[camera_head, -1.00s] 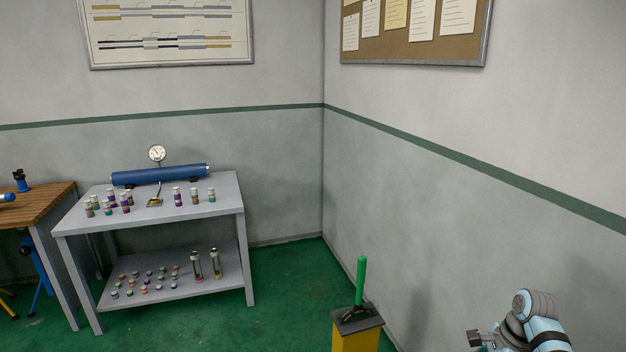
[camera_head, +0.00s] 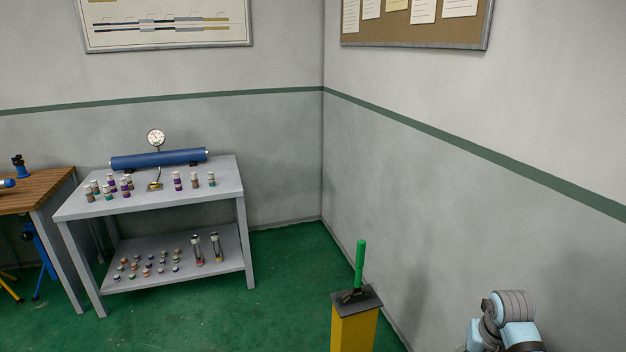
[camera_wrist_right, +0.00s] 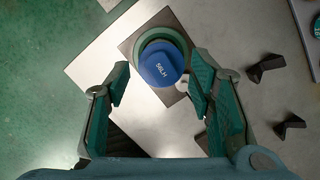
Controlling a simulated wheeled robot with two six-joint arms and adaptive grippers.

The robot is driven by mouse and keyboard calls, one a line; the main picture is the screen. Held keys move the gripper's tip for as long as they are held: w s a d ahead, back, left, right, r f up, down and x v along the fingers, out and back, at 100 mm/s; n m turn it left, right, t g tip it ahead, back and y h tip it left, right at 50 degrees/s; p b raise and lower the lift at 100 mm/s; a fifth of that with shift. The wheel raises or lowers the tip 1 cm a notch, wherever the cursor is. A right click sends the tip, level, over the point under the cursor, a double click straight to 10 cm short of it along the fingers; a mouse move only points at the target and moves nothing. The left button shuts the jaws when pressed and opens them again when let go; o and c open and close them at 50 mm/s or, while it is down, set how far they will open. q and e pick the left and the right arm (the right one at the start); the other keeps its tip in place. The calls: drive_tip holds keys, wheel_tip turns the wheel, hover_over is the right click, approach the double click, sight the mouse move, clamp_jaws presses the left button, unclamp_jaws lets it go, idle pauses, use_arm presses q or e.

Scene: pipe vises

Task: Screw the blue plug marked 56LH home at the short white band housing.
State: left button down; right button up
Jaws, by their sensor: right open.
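The blue plug marked 56LH (camera_wrist_right: 162,66) shows in the right wrist view. It sits within a green ring (camera_wrist_right: 146,46) on a square grey-brown plate (camera_wrist_right: 128,47). I cannot tell whether it is loose or threaded in. My right gripper (camera_wrist_right: 160,82) is open, its two teal-padded fingers on either side of the plug's near side, with gaps to both. A small white part (camera_wrist_right: 183,86) shows beside the plug near the right finger; most of it is hidden. I cannot make out the short white band housing for certain. My left gripper is in neither view.
In the head view, a grey table (camera_head: 222,184) holds several small banded cylinders and a blue tube (camera_head: 160,158) with a gauge (camera_head: 156,137). A yellow post (camera_head: 354,330) with a green handle (camera_head: 360,262) stands at front centre. Dark angled brackets (camera_wrist_right: 265,68) lie right of the plug.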

drive_tip(key=n, duration=0.2)
drive_tip(key=shift+d+r+n+y, duration=0.1)
drive_tip(key=shift+n+y, duration=0.2)
drive_tip(key=shift+n, duration=0.1)
drive_tip(key=n+b, duration=0.1)
drive_tip(key=n, duration=0.2)
drive_tip(key=n+y+b, duration=0.1)
drive_tip(key=n+b, duration=0.1)
drive_tip(key=n, duration=0.2)
drive_tip(key=n+y+b, duration=0.1)
drive_tip(key=n+b, duration=0.1)
drive_tip(key=n, duration=0.1)
drive_tip(key=shift+s+f+n, duration=0.1)
drive_tip(key=shift+f+n, duration=0.2)
drive_tip(key=shift+r+n+g, duration=0.2)
drive_tip(key=shift+n+g, duration=0.1)
drive_tip(key=shift+n, duration=0.1)
drive_tip(key=shift+r, duration=0.15)
drive_tip(key=shift+f+b, duration=0.75)
drive_tip(key=shift+f, duration=0.3)
drive_tip(key=shift+r, duration=0.1)
drive_tip(key=shift+c, duration=0.3)
